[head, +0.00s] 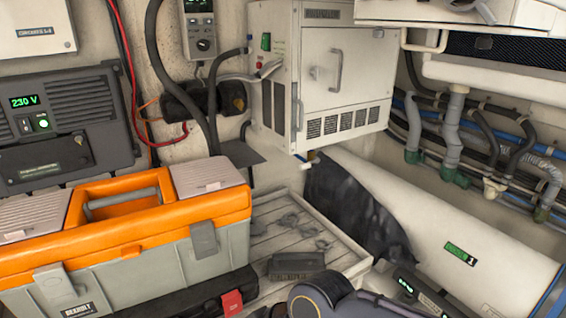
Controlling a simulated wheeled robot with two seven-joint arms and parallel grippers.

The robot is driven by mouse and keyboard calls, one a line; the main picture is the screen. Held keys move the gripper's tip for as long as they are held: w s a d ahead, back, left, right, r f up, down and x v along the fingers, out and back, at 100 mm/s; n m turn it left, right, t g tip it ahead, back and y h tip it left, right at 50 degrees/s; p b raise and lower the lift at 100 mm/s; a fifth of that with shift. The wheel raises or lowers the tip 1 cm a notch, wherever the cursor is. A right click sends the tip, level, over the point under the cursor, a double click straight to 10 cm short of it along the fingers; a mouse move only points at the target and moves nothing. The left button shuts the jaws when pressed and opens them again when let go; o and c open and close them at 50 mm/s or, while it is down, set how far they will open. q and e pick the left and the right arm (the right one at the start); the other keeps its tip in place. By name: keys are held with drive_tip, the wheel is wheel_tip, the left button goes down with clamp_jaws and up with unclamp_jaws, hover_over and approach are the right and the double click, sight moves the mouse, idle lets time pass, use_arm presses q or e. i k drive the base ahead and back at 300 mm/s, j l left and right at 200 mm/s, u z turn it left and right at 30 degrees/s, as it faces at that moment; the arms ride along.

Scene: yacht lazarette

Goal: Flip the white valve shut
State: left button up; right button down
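A small off-white fitting (494,187) sits on the pipe run at the right wall, below the grey hoses. It may be the white valve, but I cannot tell for certain, nor which way any lever on it is turned. A small brass fitting with a blue-and-white piece (302,159) shows under the white cabinet's lower corner. Neither gripper shows in the head view. A dark rounded part at the bottom centre looks like a link of my own arm.
An orange and grey toolbox (125,235) fills the lower left. A slatted bench (290,215) holds grey metal parts. A white cylinder (425,215) lies at the right, partly under dark cloth (352,200). The white cabinet (335,75) hangs above; grey hoses (451,130) line the right wall.

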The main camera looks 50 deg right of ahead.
sight(303, 167)
drive_tip(key=z, duration=1.9)
